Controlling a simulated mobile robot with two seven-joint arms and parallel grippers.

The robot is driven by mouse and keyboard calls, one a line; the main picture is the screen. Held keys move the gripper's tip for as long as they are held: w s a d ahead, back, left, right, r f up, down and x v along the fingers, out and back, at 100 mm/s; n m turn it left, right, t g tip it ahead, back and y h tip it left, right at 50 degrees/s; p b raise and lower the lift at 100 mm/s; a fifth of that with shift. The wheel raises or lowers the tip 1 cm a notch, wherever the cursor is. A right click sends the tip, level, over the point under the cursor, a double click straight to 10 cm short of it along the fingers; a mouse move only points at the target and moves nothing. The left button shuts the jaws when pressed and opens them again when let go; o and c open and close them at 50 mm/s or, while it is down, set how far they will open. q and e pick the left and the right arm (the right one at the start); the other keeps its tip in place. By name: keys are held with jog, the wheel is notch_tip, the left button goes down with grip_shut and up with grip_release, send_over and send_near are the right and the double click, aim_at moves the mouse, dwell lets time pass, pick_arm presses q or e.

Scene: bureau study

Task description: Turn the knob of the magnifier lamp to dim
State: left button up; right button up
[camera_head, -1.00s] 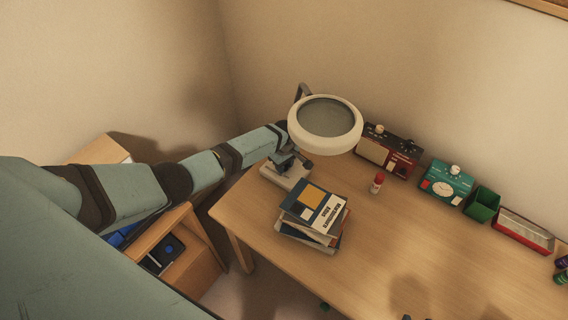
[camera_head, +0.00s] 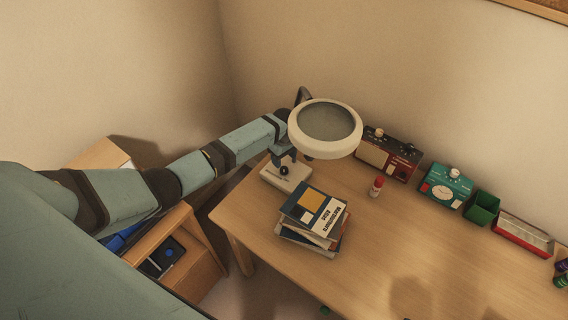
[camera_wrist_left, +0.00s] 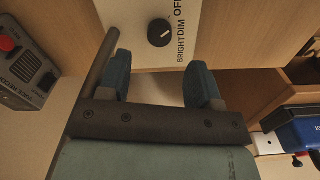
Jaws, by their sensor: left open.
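The magnifier lamp has a white ring head with a grey lens (camera_head: 325,120) and a pale base (camera_head: 299,178) at the desk's back left corner. Its dark round knob (camera_head: 284,170) shows on the base. In the left wrist view the knob (camera_wrist_left: 160,32) sits beside the words OFF, DIM and BRIGHT, with a small light mark on its right side. I cannot tell exactly which word the mark meets. My left gripper (camera_wrist_left: 160,72) is open and empty, its two blue fingers apart and short of the knob. In the head view the gripper (camera_head: 283,157) is just above the base, partly behind the ring head.
A stack of books (camera_head: 313,217) lies in front of the lamp. A red-capped bottle (camera_head: 376,187), a brown radio-like box (camera_head: 388,157), a teal dial box (camera_head: 446,187) and a green bin (camera_head: 482,208) stand to the right. The desk's front middle is clear.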

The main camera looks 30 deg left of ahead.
aim_at(284, 169)
pick_arm(q)
jog(key=shift+r, duration=0.6)
jog(key=shift+r, duration=0.15)
notch_tip(284, 169, up, 6)
jog(key=m+b, duration=0.3)
jog(key=m, duration=0.2)
notch_tip(284, 169, down, 14)
jog(key=shift+s+r+p, duration=0.1)
jog(key=shift+p, duration=0.25)
jog(key=shift+c, duration=0.2)
jog(key=c, duration=0.9)
